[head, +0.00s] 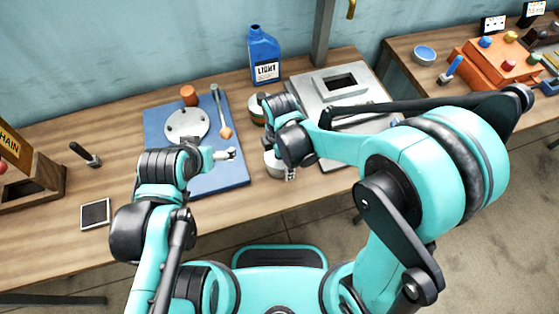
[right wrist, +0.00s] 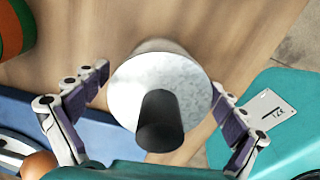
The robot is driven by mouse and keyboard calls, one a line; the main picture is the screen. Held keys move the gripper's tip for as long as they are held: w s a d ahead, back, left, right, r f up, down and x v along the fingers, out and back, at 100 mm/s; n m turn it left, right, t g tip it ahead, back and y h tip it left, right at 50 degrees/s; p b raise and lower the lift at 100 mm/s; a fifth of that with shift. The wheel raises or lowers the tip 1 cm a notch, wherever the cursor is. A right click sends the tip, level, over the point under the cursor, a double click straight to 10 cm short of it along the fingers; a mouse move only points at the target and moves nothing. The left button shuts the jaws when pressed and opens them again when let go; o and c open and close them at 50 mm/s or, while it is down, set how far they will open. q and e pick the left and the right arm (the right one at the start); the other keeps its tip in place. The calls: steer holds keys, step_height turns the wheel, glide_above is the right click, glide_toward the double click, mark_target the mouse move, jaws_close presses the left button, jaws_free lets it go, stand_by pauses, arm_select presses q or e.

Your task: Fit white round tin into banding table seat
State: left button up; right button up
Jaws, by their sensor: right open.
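The white round tin (head: 271,164) stands on the wooden table just right of the blue mat, partly hidden by my right gripper. In the right wrist view a pale round top with a dark upright cylinder at its middle (right wrist: 140,85) shows, apparently this tin. My right gripper (right wrist: 160,82) is open, with one finger on each side of it and visible gaps. A grey round plate with several dark spots (head: 187,125), apparently the banding table, lies on the blue mat. My left gripper (head: 228,154) hangs over the mat near that plate; its opening is too small to tell.
A banded green and orange tin (head: 257,108) stands behind the white tin.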

steer(key=c, duration=1.7)
steer(key=shift+r, duration=0.1)
